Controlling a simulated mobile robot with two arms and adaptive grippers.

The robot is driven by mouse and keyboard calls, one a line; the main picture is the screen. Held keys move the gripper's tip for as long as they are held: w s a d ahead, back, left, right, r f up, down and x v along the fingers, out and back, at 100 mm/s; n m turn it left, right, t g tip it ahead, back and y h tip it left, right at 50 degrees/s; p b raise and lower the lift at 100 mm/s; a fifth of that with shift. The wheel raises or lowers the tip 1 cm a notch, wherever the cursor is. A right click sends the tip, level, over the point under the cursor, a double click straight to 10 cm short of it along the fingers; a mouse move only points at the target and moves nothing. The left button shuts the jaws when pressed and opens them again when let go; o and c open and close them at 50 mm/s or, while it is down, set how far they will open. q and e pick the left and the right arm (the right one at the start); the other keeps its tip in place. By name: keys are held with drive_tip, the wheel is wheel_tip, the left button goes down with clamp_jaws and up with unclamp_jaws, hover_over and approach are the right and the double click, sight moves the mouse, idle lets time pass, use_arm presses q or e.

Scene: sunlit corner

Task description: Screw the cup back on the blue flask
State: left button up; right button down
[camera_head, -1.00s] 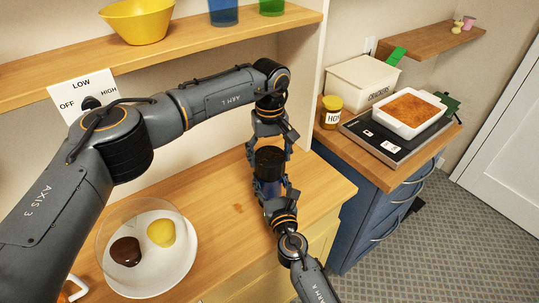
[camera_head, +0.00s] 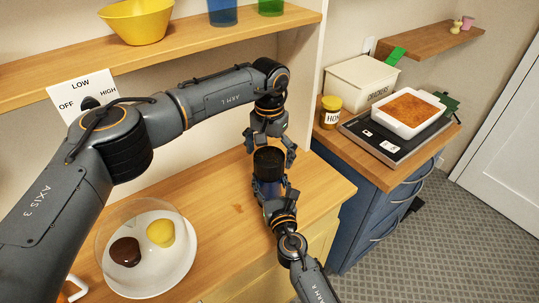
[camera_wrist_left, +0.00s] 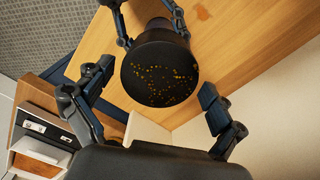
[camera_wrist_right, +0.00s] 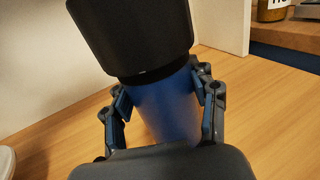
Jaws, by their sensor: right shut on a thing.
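The blue flask (camera_wrist_right: 165,105) stands upright over the wooden counter, and the right gripper (camera_wrist_right: 165,105) is shut around its body. The black cup (camera_head: 269,161) sits upside down on top of the flask; a dark collar shows below its rim in the right wrist view. How far it is threaded cannot be told. The cup's closed end (camera_wrist_left: 158,75) with gold speckles faces the left wrist camera. My left gripper (camera_head: 269,150) is open just above the cup, with its fingers spread and apart from it.
A white plate (camera_head: 180,278) under a clear dome holds a brown and a yellow item at the counter's left. A shelf (camera_head: 200,50) runs behind the left arm. A side counter with a honey jar (camera_head: 331,112), crackers box (camera_head: 362,80) and baking dish (camera_head: 407,112) stands right.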

use_arm(q)
drive_tip(key=shift+s, duration=0.1)
drive_tip(key=shift+r, duration=2.2)
drive_tip(key=shift+c, duration=0.2)
